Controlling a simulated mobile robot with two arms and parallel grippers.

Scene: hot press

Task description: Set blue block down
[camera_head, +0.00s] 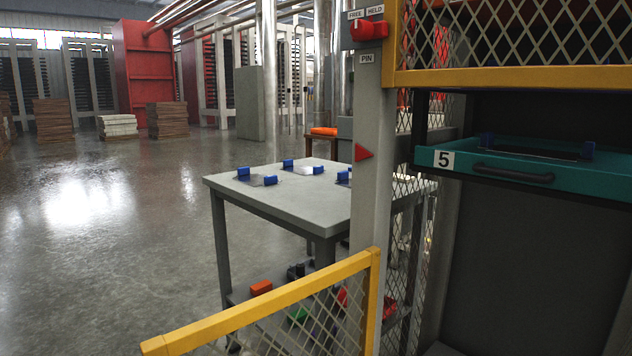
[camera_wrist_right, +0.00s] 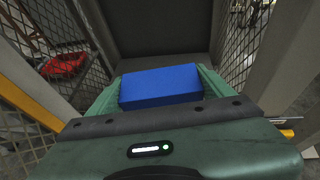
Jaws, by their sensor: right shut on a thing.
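A blue block (camera_wrist_right: 160,86) sits between the green fingers of my right gripper (camera_wrist_right: 161,82) in the right wrist view. The gripper is shut on it. A dark grey surface (camera_wrist_right: 155,25) lies beyond the block; I cannot tell whether the block touches it. Neither gripper shows in the head view. Several small blue pieces (camera_head: 288,165) stand at the ends of flat metal plates on the grey table (camera_head: 310,212) in the head view.
Wire mesh (camera_wrist_right: 40,45) flanks the gripper on the left, with more mesh (camera_wrist_right: 240,45) on the right. A yellow-framed gate (camera_head: 270,300) and grey post (camera_head: 372,160) stand in front of the table. An orange block (camera_head: 261,287) lies on its lower shelf. Open floor (camera_head: 90,230) is at left.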

